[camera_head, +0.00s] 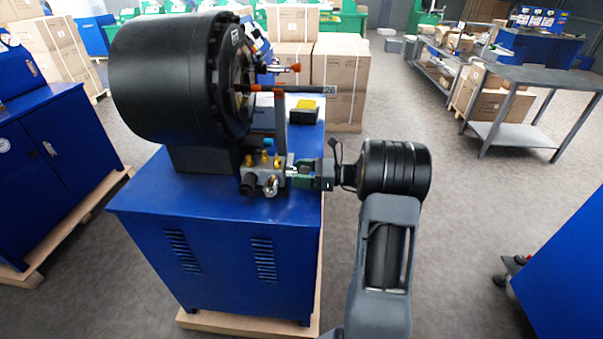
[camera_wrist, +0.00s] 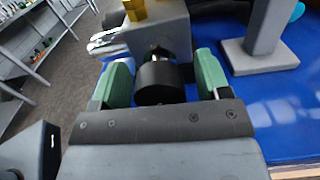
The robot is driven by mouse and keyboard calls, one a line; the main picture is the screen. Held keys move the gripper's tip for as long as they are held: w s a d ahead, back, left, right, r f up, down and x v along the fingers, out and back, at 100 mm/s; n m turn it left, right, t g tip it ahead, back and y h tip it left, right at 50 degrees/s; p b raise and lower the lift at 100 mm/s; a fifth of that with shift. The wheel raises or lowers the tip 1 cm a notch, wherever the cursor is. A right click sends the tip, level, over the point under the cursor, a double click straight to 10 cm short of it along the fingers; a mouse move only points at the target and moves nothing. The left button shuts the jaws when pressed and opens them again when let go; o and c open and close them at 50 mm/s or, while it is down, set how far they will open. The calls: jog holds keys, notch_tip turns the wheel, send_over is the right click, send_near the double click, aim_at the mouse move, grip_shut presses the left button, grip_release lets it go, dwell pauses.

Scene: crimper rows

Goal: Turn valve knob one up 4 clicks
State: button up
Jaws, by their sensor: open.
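The valve block (camera_head: 265,178) is a grey metal body with yellow fittings on the front edge of the blue machine cabinet. In the wrist view, a black round knob (camera_wrist: 158,84) on a metal stem sticks out from the grey valve block (camera_wrist: 160,38). My gripper (camera_head: 299,172) reaches the block from the right. Its green fingers also show in the wrist view (camera_wrist: 162,66), one on each side of the knob, with gaps visible, so it is open around the knob. In the head view the fingers mostly hide this knob. I cannot read any knob number.
The large black crimper drum (camera_head: 178,78) stands above and behind the block on the blue cabinet (camera_head: 215,240). An upright grey post on a flat base (camera_wrist: 258,55) is close right of my fingers. A grey side table (camera_head: 545,77) stands far right. The floor between is clear.

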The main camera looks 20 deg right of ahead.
jog(key=shift+c, duration=0.5)
jog(key=c, duration=0.8)
jog(key=p, duration=0.1)
jog(key=m+p, duration=0.1)
jog(key=p, duration=0.1)
jog(key=shift+r+m+p, duration=0.3)
jog(key=shift+c, duration=0.2)
jog(key=m+p, duration=0.2)
jog(key=p, duration=0.2)
jog(key=shift+r+m, duration=0.1)
jog(key=shift+m, duration=0.2)
jog(key=m+p, duration=0.3)
jog(key=p, duration=0.2)
jog(key=shift+m, duration=0.4)
jog(key=m+p, duration=0.3)
jog(key=shift+f+m, duration=0.2)
jog(key=shift+m, duration=0.1)
jog(key=m+p, duration=0.3)
jog(key=m, duration=0.1)
jog(key=shift+f, duration=0.1)
jog(key=shift+m+p, duration=0.65)
jog(key=shift+m, duration=1.15)
jog(key=shift+f+m, duration=0.1)
jog(key=shift+m, duration=0.2)
